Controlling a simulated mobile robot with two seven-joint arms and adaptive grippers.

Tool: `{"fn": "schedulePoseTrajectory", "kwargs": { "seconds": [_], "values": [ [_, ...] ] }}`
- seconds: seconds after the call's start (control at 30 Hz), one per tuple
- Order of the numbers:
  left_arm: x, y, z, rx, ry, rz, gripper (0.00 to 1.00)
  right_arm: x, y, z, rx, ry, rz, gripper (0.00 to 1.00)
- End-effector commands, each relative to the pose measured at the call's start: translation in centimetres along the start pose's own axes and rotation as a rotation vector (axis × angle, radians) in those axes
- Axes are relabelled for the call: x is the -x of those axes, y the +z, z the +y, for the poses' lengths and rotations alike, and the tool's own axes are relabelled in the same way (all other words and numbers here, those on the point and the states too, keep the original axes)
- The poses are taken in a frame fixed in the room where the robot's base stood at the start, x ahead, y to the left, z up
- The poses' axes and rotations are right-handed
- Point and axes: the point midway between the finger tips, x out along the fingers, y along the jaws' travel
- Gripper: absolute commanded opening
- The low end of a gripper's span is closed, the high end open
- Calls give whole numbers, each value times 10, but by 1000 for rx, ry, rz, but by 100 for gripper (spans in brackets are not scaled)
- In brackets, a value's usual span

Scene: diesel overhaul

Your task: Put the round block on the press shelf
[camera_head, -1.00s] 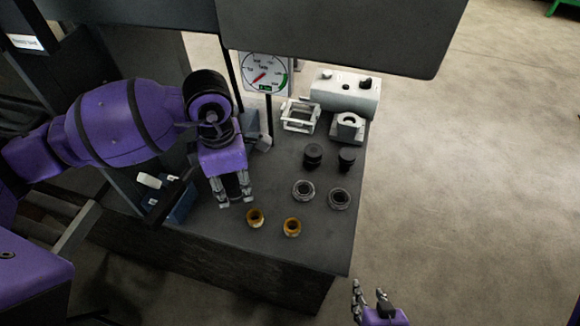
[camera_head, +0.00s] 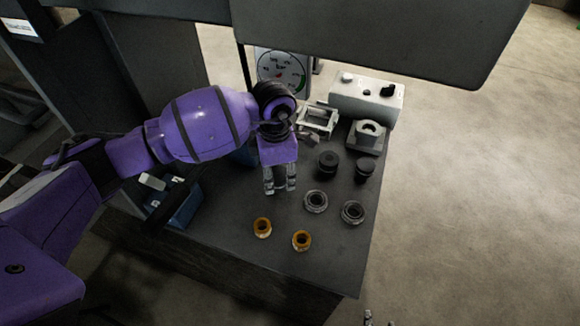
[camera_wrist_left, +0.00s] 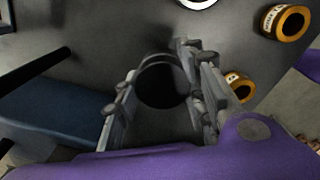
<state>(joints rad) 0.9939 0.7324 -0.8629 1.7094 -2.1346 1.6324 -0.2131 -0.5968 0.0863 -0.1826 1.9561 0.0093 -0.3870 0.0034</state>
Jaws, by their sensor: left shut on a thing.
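My left gripper (camera_head: 280,186) is over the table in the head view, behind the two golden rings and left of the black cylinders. It is shut on a dark round block (camera_wrist_left: 160,88), which shows between its fingers in the left wrist view. The block is mostly hidden by the fingers in the head view. The press appears to be the large dark frame (camera_head: 160,70) at the back left, with a dial gauge (camera_head: 284,68); I cannot pick out its shelf clearly. My right gripper (camera_head: 369,319) shows only as fingertips at the bottom edge.
The dark table (camera_head: 240,262) carries golden rings (camera_head: 262,228) (camera_head: 301,240), grey rings (camera_head: 315,201) (camera_head: 352,212) and black cylinders (camera_head: 327,164) (camera_head: 364,170). Behind stand a pale open frame (camera_head: 318,121), a grey bearing block (camera_head: 367,137) and a white control box (camera_head: 368,98). A blue box (camera_head: 182,207) is at left.

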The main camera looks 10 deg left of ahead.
Motion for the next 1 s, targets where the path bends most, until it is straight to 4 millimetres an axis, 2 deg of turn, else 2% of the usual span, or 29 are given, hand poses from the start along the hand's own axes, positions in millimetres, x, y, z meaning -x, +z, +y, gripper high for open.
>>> {"fn": "schedulePoseTrajectory", "kwargs": {
  "seconds": [0.03,0.17,0.37,0.6,0.63,0.77,1.0],
  "values": [
    [-17,-2,-4,0,-14,4,0,-3,9,0,-1,1,-12,40],
    [-33,-2,-4,-1,-11,3,0,-8,12,2,-1,7,-11,40],
    [-30,-1,-2,-1,-3,0,0,-7,6,6,-3,15,2,40],
    [-34,-1,-2,-1,-5,2,0,-6,10,7,-1,15,-4,40],
    [-36,-2,-3,0,-7,4,40,-6,10,7,0,15,-4,40],
    [-35,-2,-3,0,-6,4,57,-6,12,7,4,14,-7,40],
    [-35,-2,-3,0,-7,3,57,-6,14,7,9,10,-12,40]
  ]
}}
